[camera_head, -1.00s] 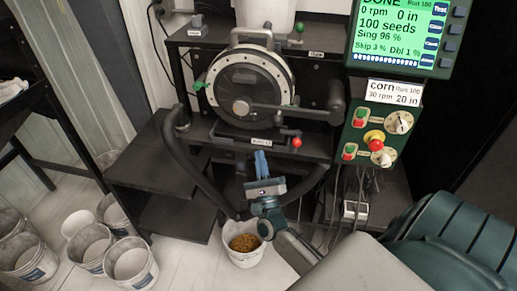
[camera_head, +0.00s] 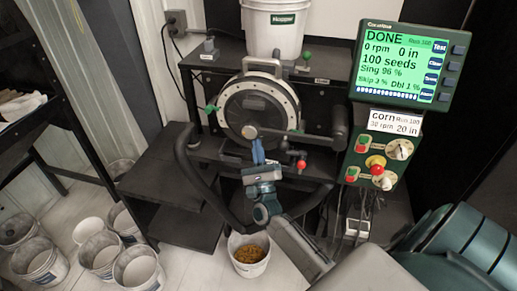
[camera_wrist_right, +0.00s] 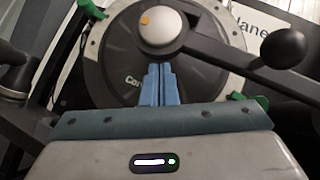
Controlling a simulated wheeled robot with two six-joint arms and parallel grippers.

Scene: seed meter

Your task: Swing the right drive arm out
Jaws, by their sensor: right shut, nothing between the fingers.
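The seed meter (camera_head: 258,102) is a round dark disc in a pale ring on the black stand. The drive arm (camera_head: 300,134) is a dark bar running from the hub to the right, ending in a thick black end (camera_head: 339,133). In the right wrist view the bar (camera_wrist_right: 225,58) runs right from the pale hub (camera_wrist_right: 159,25), and a round black knob (camera_wrist_right: 284,47) shows at upper right. My right gripper (camera_head: 258,151) is in front of the meter's lower part, just below the hub. Its blue fingertips (camera_wrist_right: 158,84) are together and empty. My left gripper is out of view.
A red knob (camera_head: 301,164) is close right of my gripper. A green-screened monitor (camera_head: 405,65) and control box (camera_head: 375,160) stand at right. A white hopper (camera_head: 275,30) is above the meter. A bucket with yellow-brown seeds (camera_head: 248,262) and several empty buckets are on the floor.

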